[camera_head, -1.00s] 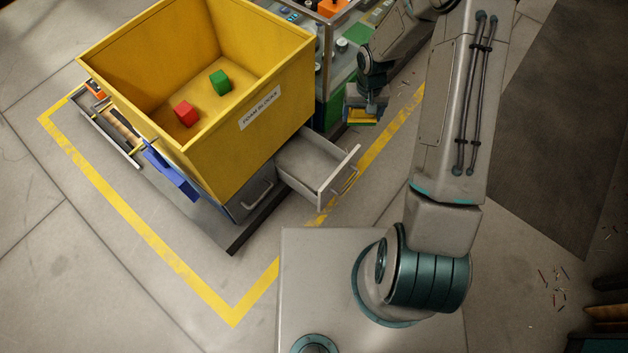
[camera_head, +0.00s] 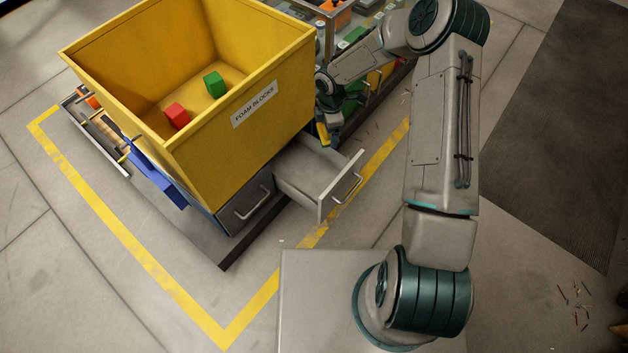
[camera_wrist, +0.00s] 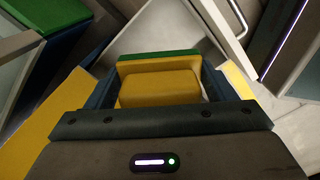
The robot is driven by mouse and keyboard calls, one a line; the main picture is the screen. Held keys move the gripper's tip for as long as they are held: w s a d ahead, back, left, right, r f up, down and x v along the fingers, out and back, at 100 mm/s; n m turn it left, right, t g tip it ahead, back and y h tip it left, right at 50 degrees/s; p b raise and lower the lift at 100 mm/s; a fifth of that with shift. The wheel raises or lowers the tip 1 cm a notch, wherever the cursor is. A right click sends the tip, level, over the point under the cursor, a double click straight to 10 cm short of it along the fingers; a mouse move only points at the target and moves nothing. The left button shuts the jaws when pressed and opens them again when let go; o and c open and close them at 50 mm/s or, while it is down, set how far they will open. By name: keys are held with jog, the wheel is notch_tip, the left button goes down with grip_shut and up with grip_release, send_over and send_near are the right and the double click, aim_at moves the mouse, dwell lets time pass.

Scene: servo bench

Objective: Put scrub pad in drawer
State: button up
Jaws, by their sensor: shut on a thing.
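The scrub pad, yellow with a green layer, is between the fingers of my gripper (camera_wrist: 160,92) in the wrist view. In the head view the pad (camera_head: 323,133) shows only as a small yellow patch under my gripper (camera_head: 328,122). My gripper is shut on the pad, close to the right wall of the yellow bin and just behind the open drawer. The open drawer (camera_head: 339,190) is grey with a bar handle and sticks out from the bench below the bin. Its visible inside looks empty; its back part is hidden by the bin.
The large yellow bin (camera_head: 255,128) labelled "FOAM BLOCKS" holds a red block (camera_head: 177,116) and a green block (camera_head: 214,84). A shut drawer (camera_head: 247,204) is left of the open one. A shallow tray (camera_head: 95,130) and a blue part (camera_head: 158,176) are at the far left side.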

jog(key=s+a+f+n+b, duration=0.1)
jog(key=a+f+n+b, duration=0.15)
jog(key=f, duration=0.35)
jog(key=s+a+f+n+b, duration=0.1)
jog(key=f+n+b, duration=0.1)
jog(key=f+n, duration=0.3)
jog(key=b, duration=0.3)
send_over(315, 181)
notch_tip(315, 181, down, 10)
jog(key=shift+f, duration=0.1)
jog(key=shift+f+b, duration=0.95)
jog(key=shift+f, duration=1.05)
jog(key=shift+f, duration=0.1)
jog(key=shift+f, duration=0.15)
jog(key=o, duration=1.1)
jog(key=shift+r, duration=0.25)
notch_tip(315, 181, up, 12)
jog(key=p, duration=0.4)
